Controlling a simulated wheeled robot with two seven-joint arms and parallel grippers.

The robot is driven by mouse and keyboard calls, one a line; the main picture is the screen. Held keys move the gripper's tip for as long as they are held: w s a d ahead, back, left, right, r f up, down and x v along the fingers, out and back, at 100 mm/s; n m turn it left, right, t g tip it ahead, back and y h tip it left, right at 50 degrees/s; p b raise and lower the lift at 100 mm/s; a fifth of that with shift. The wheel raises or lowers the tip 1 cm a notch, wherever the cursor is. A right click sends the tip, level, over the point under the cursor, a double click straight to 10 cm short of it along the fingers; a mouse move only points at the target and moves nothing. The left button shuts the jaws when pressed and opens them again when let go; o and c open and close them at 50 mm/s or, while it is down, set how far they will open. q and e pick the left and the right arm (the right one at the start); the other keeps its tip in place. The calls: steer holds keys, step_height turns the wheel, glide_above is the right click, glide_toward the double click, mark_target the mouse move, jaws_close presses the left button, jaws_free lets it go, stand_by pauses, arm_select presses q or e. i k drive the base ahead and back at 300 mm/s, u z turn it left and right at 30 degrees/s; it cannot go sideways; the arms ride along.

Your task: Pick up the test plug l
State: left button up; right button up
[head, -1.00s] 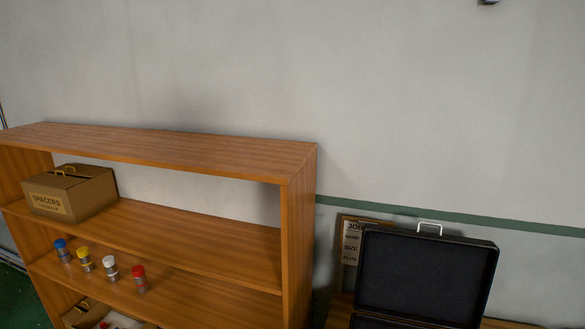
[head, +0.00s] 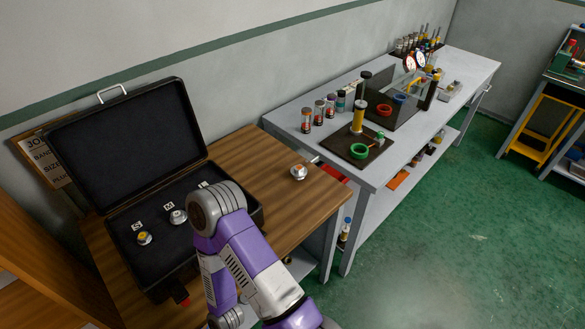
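A silvery plug with an orange centre (head: 299,172) sits on the wooden table top, right of the open black case (head: 128,140). Its size marking is too small to read. In the case, a plug with a yellow centre (head: 144,238) sits by the label S, and a silvery plug (head: 178,217) sits by the label M. A third label (head: 203,184) is partly visible; the spot in front of it is hidden behind my purple and white arm. That arm bends over the case's right front part. Neither gripper's fingers show.
A grey bench (head: 440,100) along the wall carries several small jars, a dark board (head: 352,148) with a green ring (head: 359,151), and gauges. The wooden table (head: 285,210) has bare room around the orange-centred plug. Green floor (head: 430,250) is open at right.

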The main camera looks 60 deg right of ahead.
mark_target(299, 172)
steer(key=u, duration=0.75)
steer(key=k, duration=1.15)
steer(key=z, duration=1.15)
